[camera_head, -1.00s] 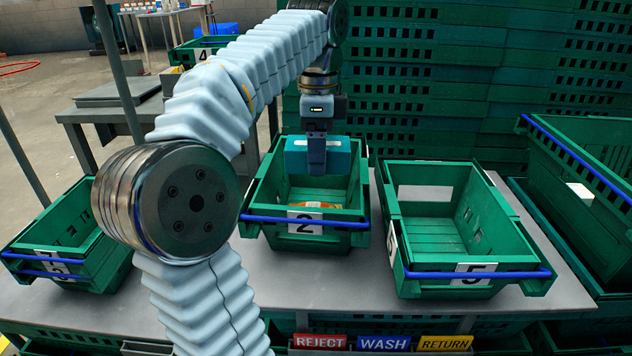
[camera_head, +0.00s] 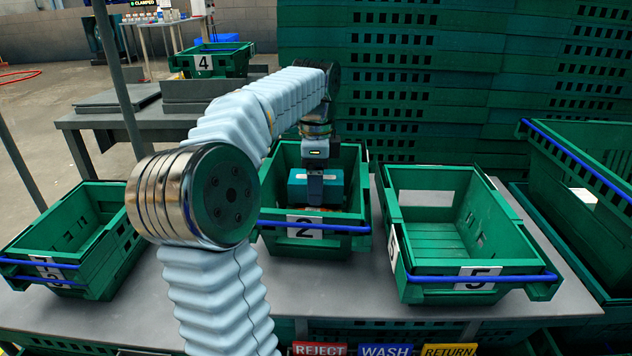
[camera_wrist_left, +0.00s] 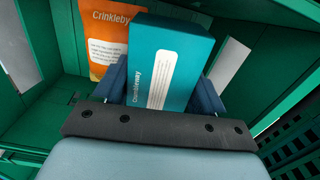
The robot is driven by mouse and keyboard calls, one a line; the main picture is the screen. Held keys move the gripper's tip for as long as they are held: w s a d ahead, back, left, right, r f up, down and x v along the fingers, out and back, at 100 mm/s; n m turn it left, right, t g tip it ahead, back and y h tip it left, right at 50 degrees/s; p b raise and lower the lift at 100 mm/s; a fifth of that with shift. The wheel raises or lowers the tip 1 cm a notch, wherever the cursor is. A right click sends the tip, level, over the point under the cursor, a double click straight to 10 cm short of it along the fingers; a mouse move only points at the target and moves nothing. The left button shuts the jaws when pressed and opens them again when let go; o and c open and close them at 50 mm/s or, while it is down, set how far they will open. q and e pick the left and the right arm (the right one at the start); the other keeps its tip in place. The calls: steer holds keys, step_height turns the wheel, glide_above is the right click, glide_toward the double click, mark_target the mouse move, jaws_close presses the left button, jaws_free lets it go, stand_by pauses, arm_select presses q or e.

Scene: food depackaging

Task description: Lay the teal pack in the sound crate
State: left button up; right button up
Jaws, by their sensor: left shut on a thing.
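The teal pack (camera_head: 301,187) is a teal box with a white label. My left gripper (camera_head: 316,188) is shut on it and holds it inside the green crate numbered 2 (camera_head: 262,214). In the left wrist view the teal pack (camera_wrist_left: 165,62) sits between the two blue fingers of the gripper (camera_wrist_left: 165,92). An orange Crinkleby pack (camera_wrist_left: 107,45) lies in the same crate, beside the teal pack. Whether the teal pack touches the crate floor cannot be told. My right gripper is not in view.
An empty green crate numbered 5 (camera_head: 436,242) stands to the right on the grey table (camera_head: 385,318). Another green crate (camera_head: 85,225) stands at the left. Crate 4 (camera_head: 240,66) is on a back table. Stacked green crates (camera_head: 420,90) form a wall behind.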

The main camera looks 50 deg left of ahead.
arm_select(q)
steer(key=shift+f, duration=0.55)
steer(key=o, duration=1.1)
steer(key=shift+f+b, duration=0.1)
steer(key=shift+b, duration=0.2)
steer(key=shift+o, duration=0.2)
step_height(320, 180, up, 13)
steer(key=p, duration=0.4)
steer(key=shift+r, duration=0.2)
